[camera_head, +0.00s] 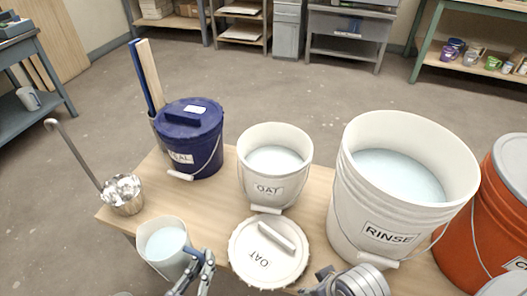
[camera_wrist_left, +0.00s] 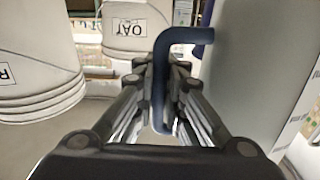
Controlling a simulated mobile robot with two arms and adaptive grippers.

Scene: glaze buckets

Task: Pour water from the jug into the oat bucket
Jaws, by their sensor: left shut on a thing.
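The jug (camera_head: 165,250), pale with light blue water in it, is near the table's front left, roughly upright. My left gripper (camera_head: 197,262) is shut on its dark blue handle (camera_wrist_left: 186,37), at the jug's right side; the jug's grey wall (camera_wrist_left: 247,75) fills the right of the left wrist view. The white oat bucket (camera_head: 274,191) stands open on the table, right of and behind the jug, with pale liquid inside. It also shows upside down in the left wrist view (camera_wrist_left: 130,45). My right gripper (camera_head: 345,283) is cut off at the bottom edge; its fingers are unclear.
The oat lid (camera_head: 268,264) lies in front of the oat bucket. The large rinse bucket (camera_head: 352,205) stands right of it, beside an orange bucket (camera_head: 490,220). A lidded blue bucket (camera_head: 205,150) stands behind the jug. A steel ladle (camera_head: 122,197) is at the table's left edge.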

